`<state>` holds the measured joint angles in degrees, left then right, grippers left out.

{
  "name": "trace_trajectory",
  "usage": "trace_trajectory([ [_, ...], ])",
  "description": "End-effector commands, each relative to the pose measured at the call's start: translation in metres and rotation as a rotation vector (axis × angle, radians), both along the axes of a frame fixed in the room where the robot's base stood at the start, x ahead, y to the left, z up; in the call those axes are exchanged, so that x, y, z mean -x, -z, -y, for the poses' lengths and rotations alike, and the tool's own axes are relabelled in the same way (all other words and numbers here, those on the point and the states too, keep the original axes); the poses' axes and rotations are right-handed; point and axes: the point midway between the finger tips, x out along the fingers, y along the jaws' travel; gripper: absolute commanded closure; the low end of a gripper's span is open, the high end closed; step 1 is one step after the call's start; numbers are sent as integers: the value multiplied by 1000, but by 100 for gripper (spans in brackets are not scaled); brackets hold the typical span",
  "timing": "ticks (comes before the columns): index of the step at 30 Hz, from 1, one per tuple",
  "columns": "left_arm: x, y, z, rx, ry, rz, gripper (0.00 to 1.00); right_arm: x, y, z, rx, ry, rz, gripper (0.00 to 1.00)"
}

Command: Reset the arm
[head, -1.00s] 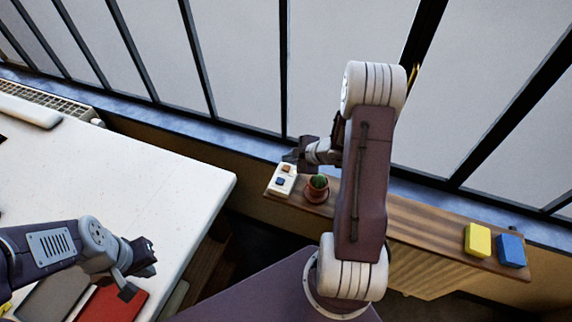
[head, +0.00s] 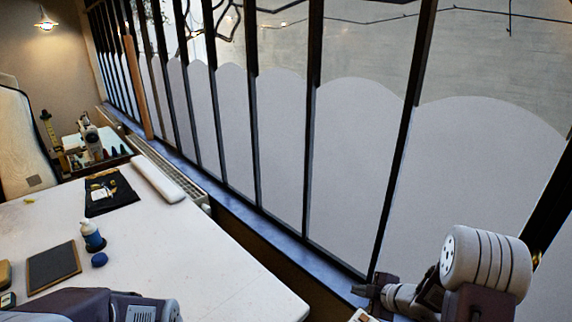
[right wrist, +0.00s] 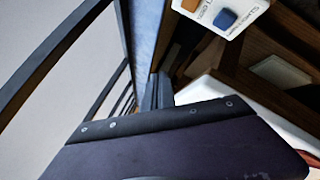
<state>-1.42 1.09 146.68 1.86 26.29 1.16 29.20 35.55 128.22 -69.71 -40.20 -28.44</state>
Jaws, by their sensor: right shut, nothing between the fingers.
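My right gripper (head: 366,290) is at the lower right of the head view, shut and empty, beside the window. In the right wrist view its dark fingers (right wrist: 159,90) are together with nothing between them. A white box with an orange and a blue button (right wrist: 228,12) lies near it at the top of that view; only its edge (head: 362,316) shows in the head view. My left arm (head: 130,306) shows at the bottom left of the head view, but its gripper is out of the frame.
A radiator (head: 178,173) and barred windows (head: 280,150) run along the right side. The table's right part is clear.

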Motion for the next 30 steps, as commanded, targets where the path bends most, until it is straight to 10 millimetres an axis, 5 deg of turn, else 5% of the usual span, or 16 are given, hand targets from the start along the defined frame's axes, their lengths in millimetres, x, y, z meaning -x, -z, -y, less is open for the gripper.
trace_trajectory([
  [3,0,0,0,0,0,0,100,-19,-55,-57,38,-66,91,100],
  [7,0,0,0,0,0,0,100,-5,-90,-80,17,188,12,100],
  [10,0,0,0,0,0,0,100,42,-83,-76,-78,496,-179,100],
  [15,0,0,0,0,0,0,100,144,-44,-69,-230,986,-585,100],
  [18,0,0,0,0,0,0,100,180,-33,-74,-262,1138,-738,100],
  [21,0,0,0,0,0,0,100,196,-31,-76,-266,1210,-804,100],
  [30,0,0,0,0,0,0,100,195,-31,-76,-270,1217,-802,100],
])
